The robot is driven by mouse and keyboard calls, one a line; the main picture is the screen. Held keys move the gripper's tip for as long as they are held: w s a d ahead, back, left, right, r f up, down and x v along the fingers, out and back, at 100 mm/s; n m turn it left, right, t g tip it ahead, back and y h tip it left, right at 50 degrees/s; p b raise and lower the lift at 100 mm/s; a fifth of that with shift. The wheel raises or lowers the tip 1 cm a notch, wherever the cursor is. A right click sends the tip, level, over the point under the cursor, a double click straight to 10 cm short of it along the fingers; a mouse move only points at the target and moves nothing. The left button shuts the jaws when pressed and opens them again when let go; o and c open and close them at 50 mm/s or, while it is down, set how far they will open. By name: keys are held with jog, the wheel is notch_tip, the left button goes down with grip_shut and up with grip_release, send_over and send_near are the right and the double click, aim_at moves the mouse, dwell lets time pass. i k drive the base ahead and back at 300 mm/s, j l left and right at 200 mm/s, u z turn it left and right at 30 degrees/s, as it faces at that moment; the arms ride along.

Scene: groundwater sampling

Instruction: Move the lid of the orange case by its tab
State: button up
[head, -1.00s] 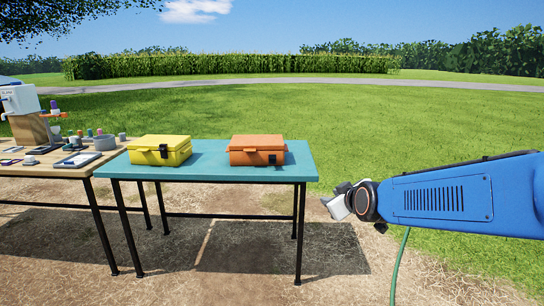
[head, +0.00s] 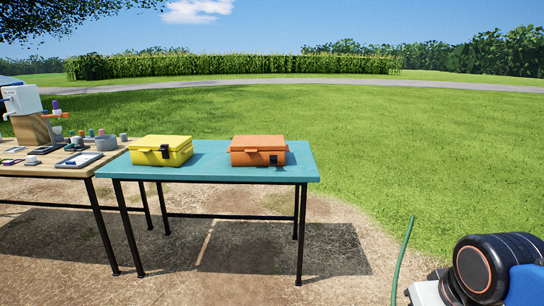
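The orange case (head: 258,150) sits on the right part of the teal table (head: 213,174) in the head view. Its lid (head: 257,142) is down. A dark tab (head: 277,159) shows on its front, right of the middle. My arm shows at the lower right corner of the view, well to the right of the table and apart from the case. My gripper's fingers cannot be made out there.
A yellow case (head: 161,150) with a dark front latch stands left of the orange case, with a gap between them. A wooden table (head: 60,172) with several sampling items adjoins on the left. A green hose (head: 402,262) hangs or lies near my arm. Grass right of the table is clear.

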aim_at(247, 144)
jog(key=i+j, duration=0.15)
jog(key=i, duration=0.7)
